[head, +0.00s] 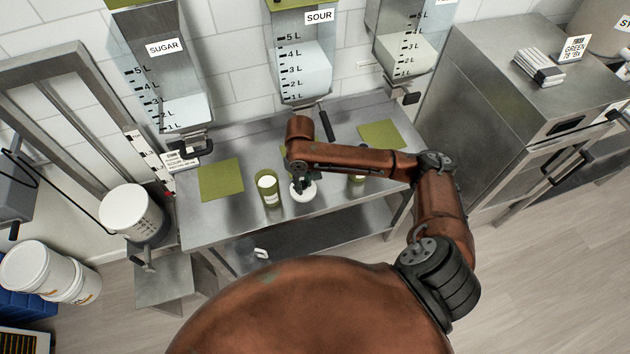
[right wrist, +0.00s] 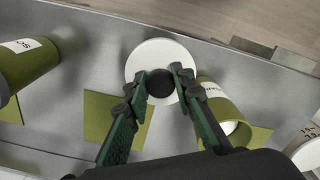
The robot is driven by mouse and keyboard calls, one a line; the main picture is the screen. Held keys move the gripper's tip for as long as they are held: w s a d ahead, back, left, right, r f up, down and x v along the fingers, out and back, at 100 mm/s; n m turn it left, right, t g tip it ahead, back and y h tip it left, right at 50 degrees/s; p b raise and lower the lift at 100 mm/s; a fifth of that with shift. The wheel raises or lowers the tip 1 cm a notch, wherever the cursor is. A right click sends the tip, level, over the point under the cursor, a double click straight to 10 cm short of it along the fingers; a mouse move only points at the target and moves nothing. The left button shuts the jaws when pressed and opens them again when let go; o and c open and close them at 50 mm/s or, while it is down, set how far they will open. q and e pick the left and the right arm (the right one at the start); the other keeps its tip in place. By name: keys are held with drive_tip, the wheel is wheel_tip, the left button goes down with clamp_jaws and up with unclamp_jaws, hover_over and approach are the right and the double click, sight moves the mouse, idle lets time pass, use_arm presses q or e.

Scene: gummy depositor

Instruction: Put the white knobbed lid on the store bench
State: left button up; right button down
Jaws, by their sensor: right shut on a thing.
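The white knobbed lid (head: 306,195) is a round white disc over the front middle of the steel bench (head: 232,218). In the right wrist view the lid (right wrist: 150,54) has a dark round knob (right wrist: 160,85). My right gripper (right wrist: 159,73) is shut on that knob, a finger on each side. In the head view my right gripper (head: 300,184) is small and partly hidden by its arm. I cannot tell whether the lid touches the bench. My left gripper is not in view.
A green canister (head: 268,189) stands just left of the lid, another (head: 357,179) to its right. Green mats lie left (head: 220,180) and right (head: 381,134). Sugar (head: 163,90) and sour (head: 303,60) dispensers hang behind. A steel cabinet (head: 500,110) is at right.

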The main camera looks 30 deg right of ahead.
drive_tip(key=d+f, duration=0.2)
drive_tip(key=w+d+f, duration=0.1)
drive_tip(key=d+f, duration=0.1)
drive_tip(key=w+d+f, duration=0.1)
drive_tip(key=d+f, duration=0.1)
drive_tip(key=shift+w+d+f, duration=0.2)
drive_tip(key=shift+d, duration=0.1)
drive_tip(key=shift+d+f+p, duration=0.15)
drive_tip(key=shift+f+p, duration=0.15)
drive_tip(key=shift+f, duration=0.65)
drive_tip(key=shift+d+f+p, duration=0.1)
drive_tip(key=shift+f+p, duration=0.15)
drive_tip(key=shift+f, duration=0.65)
drive_tip(key=c, duration=1.7)
unclamp_jaws()
drive_tip(key=shift+f, duration=0.15)
drive_tip(key=shift+o, duration=0.2)
wheel_tip(320, 180, up, 12)
drive_tip(key=shift+r+b, duration=0.2)
drive_tip(key=shift+b, duration=0.2)
drive_tip(key=shift+w, duration=0.1)
